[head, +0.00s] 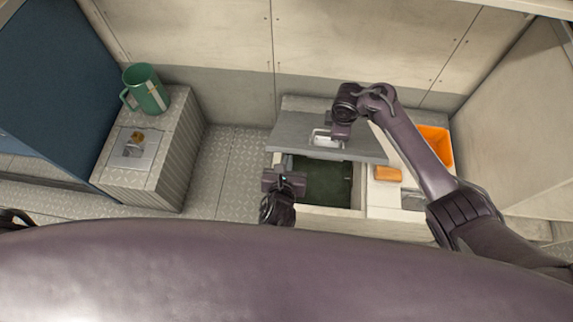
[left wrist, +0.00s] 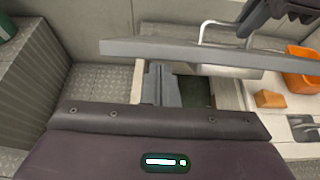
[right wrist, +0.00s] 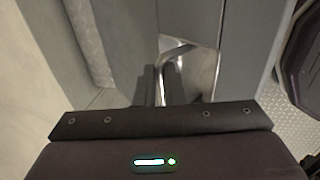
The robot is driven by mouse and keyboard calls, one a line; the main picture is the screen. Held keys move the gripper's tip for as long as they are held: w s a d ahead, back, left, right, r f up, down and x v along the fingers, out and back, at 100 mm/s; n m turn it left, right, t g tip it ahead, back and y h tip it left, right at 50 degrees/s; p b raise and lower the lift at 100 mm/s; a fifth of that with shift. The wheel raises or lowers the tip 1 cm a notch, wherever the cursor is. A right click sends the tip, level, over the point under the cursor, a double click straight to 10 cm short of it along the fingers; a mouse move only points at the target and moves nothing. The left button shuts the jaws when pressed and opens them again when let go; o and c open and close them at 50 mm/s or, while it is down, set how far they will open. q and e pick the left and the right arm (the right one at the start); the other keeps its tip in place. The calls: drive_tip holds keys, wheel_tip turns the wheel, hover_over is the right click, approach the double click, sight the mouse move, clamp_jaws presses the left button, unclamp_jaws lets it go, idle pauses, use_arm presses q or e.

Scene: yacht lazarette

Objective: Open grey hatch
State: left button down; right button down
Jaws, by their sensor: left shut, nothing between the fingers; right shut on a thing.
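The grey hatch (head: 365,150) is raised at a tilt above its opening, with its near edge lifted. Its metal handle (head: 322,138) is on the face; it also shows in the right wrist view (right wrist: 203,72). My right gripper (head: 338,128) is shut on the handle. My left gripper (head: 283,182) is shut and empty, at the left front of the opening, below the hatch edge. Its fingers (left wrist: 160,85) show in the left wrist view, with the hatch edge (left wrist: 180,51) above. The dark green interior (head: 325,182) shows partly; the rest is hidden under the hatch.
An orange bin (head: 436,146) and an orange block (head: 388,173) stand right of the opening. A green mug (head: 146,88) stands on a grey box (head: 170,150) at the left. Textured floor (head: 232,175) between box and hatch is clear. Pale walls close the back and right.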

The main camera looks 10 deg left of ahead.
use_arm(q)
drive_tip(key=shift+w+r, duration=0.55)
drive_tip(key=shift+r, duration=0.15)
drive_tip(key=shift+w+r, duration=0.2)
use_arm(e)
drive_tip(key=shift+s+d+f, duration=0.25)
drive_tip(key=shift+s+f, duration=0.05)
drive_tip(key=shift+f, duration=0.25)
use_arm(q)
drive_tip(key=shift+w+f, duration=0.1)
drive_tip(key=shift+w, duration=0.05)
use_arm(e)
drive_tip(key=c, duration=1.5)
unclamp_jaws()
drive_tip(key=shift+w+f, duration=0.1)
drive_tip(key=shift+f, duration=0.05)
